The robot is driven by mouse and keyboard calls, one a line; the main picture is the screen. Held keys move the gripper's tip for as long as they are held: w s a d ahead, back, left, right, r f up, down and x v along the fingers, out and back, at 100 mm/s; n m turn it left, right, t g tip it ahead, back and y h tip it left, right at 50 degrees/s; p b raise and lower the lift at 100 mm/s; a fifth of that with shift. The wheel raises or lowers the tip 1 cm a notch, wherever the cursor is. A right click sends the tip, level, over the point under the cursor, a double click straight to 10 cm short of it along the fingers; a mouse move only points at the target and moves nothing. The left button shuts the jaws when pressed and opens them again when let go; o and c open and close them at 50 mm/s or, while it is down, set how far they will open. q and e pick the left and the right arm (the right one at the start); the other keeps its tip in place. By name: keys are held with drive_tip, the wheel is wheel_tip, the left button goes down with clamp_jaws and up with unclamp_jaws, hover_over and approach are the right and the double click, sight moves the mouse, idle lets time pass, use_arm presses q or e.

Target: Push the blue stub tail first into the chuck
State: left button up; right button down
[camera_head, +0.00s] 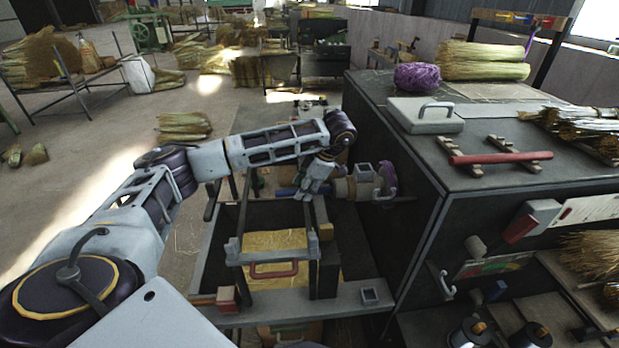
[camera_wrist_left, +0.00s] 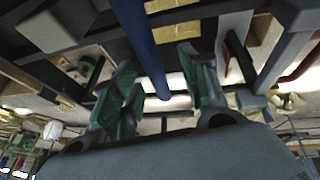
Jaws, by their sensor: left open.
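The blue stub (camera_head: 287,192) is a blue rod that shows just left of my left gripper (camera_head: 312,188) in the head view; the gripper hides part of it. In the left wrist view the blue stub (camera_wrist_left: 140,35) runs from the top edge into the gap between the green-padded fingers of the open left gripper (camera_wrist_left: 157,62). It does not look clamped; I cannot tell whether a finger touches it. What looks like the chuck, a pale cylindrical fitting (camera_head: 364,178) on the side of the dark cabinet, is to the right of the gripper. My right gripper is not in view.
A dark bin frame with a red handle (camera_head: 273,270) stands below the gripper. The dark cabinet (camera_head: 400,235) closes off the right side. On its top are a grey lidded block (camera_head: 424,116), a red bar (camera_head: 500,158) and purple twine (camera_head: 416,77). Open floor lies left.

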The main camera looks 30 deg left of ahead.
use_arm(q)
drive_tip(key=shift+r, duration=0.15)
drive_tip(key=v, duration=1.1)
drive_tip(key=shift+d+r, duration=0.2)
drive_tip(key=shift+r, duration=0.05)
idle(0.8)
drive_tip(key=shift+w, duration=0.1)
idle(0.4)
